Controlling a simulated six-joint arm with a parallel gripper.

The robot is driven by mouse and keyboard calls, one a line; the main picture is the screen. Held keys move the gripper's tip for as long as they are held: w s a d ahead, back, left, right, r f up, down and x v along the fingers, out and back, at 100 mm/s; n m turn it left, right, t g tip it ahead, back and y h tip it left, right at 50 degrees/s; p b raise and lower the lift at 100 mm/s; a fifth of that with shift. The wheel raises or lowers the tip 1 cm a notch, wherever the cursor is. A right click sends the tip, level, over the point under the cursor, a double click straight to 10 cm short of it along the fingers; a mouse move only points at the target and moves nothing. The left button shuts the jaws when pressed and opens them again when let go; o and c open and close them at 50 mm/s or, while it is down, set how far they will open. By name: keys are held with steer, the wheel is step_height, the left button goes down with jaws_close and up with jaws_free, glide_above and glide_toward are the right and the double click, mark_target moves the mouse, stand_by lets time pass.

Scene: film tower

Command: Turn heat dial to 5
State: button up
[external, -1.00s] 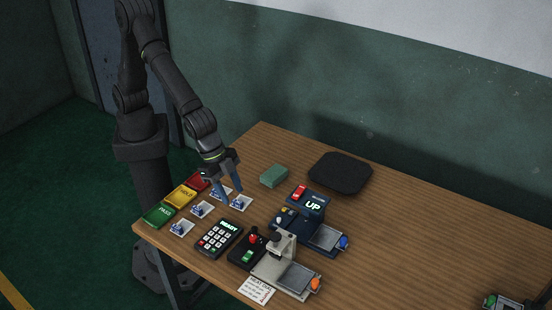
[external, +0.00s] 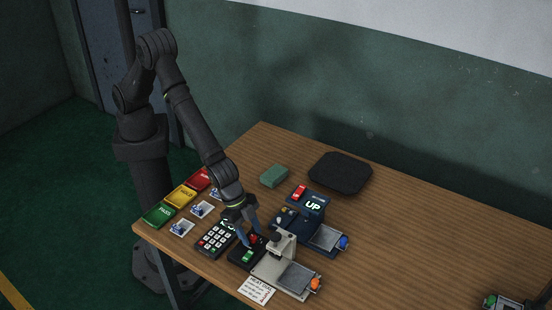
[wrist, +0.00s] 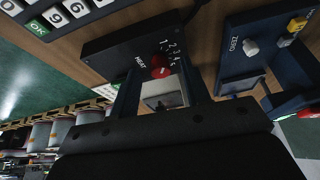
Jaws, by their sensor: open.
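The red heat dial (wrist: 160,66) sits on a black box (wrist: 118,48) marked HEAT, with numbers starting at 1 printed around it. Its pointer setting is too small to read. In the external view the dial (external: 254,238) is partly hidden by my gripper. My gripper (external: 250,235) is open and low over the box. In the wrist view its two blue fingers (wrist: 160,88) stand apart, with the dial showing between and just beyond their tips. I cannot tell whether either finger touches the dial.
A beige press (external: 283,242) stands right of the box, and a blue machine (external: 313,200) reading UP is behind it. A keypad (external: 214,238) is close on the left. A HEAT DIAL card (external: 257,290) lies in front. The table's right side is mostly clear.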

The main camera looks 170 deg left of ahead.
steer(key=shift+f, duration=0.1)
jaws_close()
